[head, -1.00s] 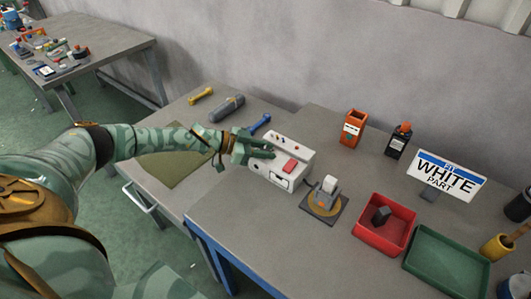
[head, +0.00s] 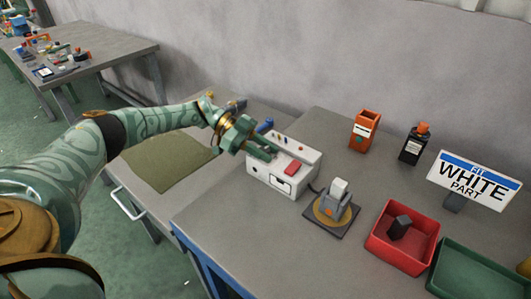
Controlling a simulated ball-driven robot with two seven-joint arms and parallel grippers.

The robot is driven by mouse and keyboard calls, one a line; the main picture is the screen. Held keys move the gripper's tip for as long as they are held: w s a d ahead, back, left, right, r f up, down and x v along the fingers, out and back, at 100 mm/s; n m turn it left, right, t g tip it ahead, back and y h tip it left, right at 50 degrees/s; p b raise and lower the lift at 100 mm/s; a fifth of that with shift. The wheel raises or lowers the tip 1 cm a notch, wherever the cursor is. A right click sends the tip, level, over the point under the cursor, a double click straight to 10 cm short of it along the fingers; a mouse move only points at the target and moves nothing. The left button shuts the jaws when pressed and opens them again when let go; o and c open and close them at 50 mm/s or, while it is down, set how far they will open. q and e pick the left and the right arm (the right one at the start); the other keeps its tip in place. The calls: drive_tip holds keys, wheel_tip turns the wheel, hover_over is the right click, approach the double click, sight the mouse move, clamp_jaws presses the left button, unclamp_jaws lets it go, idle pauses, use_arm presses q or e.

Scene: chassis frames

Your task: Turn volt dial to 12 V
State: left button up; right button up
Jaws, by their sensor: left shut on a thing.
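A white power box (head: 290,180) with a red block or button on its top right stands near the middle of the workbench. My left gripper (head: 268,152) reaches in from the left at the box's upper left. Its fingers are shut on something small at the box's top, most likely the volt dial. The fingers hide the dial, so its pointer and any voltage marks cannot be read. My right gripper is not in view.
A grey device on a dark plate (head: 331,208) stands right of the box, joined by a cable. A red bin (head: 380,252) holds a dark block. A green tray (head: 455,282), a sign reading FIT WHITE PART (head: 473,182), an orange container (head: 364,130) and a black bottle (head: 413,146) stand farther right.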

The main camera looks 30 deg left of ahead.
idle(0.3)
use_arm(q)
drive_tip(key=o, duration=1)
drive_tip(key=shift+a, duration=0.1)
drive_tip(key=shift+b+v, duration=2.05)
drive_tip(key=shift+v, duration=6.05)
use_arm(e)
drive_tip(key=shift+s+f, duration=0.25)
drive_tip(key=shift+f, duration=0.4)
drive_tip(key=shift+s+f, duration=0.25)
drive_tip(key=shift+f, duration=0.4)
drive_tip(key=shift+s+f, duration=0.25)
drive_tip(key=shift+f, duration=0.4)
use_arm(q)
drive_tip(key=shift+w, duration=0.1)
